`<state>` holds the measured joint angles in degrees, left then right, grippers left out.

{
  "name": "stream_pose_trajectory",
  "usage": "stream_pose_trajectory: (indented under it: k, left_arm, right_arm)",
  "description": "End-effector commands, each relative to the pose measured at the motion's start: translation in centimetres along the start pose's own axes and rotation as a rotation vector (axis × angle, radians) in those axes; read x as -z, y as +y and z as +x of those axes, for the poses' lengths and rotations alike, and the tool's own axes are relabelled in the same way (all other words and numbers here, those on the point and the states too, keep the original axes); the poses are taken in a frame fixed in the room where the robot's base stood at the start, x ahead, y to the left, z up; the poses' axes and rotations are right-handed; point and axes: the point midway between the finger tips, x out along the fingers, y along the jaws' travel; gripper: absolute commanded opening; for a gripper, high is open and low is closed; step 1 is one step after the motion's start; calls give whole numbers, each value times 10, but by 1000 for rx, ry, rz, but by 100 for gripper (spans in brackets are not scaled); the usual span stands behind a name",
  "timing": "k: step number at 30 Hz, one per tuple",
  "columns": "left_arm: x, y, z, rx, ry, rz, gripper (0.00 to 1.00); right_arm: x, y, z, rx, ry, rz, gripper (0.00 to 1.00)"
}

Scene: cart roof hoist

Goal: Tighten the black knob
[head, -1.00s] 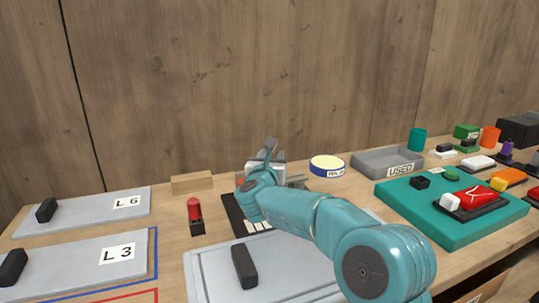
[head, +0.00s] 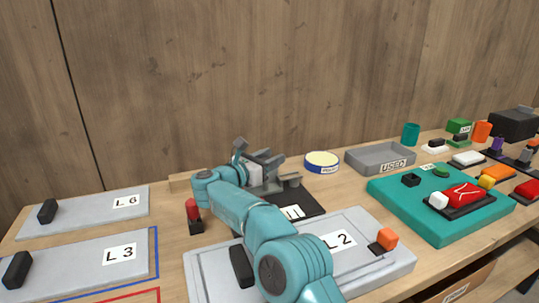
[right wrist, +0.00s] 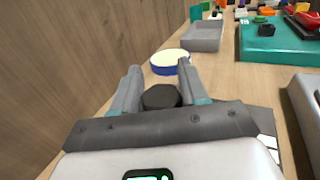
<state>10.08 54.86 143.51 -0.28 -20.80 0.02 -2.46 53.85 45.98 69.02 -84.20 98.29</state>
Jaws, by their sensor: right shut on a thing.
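The black knob (right wrist: 160,96) is a dark round piece between the two fingers of my right gripper (right wrist: 160,78) in the right wrist view. The fingers are shut on it, one on each side. In the head view my right gripper (head: 282,171) is low over a black plate (head: 310,203) with white markings, fingers pointing right. There I cannot make out the knob among the grey gripper parts. How tight the knob is does not show. My left gripper is not in view.
A red-topped piece (head: 193,212) stands left. Panel L2 (head: 372,268) lies in front, and a teal block (head: 430,218) is at right. A wooden wall rises behind.

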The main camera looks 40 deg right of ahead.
Motion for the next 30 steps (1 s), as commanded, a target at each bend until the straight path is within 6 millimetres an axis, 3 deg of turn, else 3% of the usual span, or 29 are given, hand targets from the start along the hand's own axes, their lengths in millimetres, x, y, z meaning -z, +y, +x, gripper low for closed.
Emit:
stream_pose_trajectory:
  k: [13, 14, 15, 16, 26, 30]
  left_arm:
    - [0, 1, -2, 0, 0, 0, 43]
    - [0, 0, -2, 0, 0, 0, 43]
    - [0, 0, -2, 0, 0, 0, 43]
    - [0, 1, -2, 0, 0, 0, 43]
    - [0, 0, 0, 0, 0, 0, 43]
    - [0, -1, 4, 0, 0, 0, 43]
  right_arm:
    - [-5, -1, 1, 10, -8, 7, 13]
    - [-5, -1, 1, 10, -8, 7, 46]
    - [-5, -1, 1, 9, -8, 7, 59]
    - [-4, -1, 1, 9, -8, 6, 64]
    - [-2, 0, -3, 8, -4, 3, 64]
    - [-1, 1, -23, 6, -3, 3, 64]
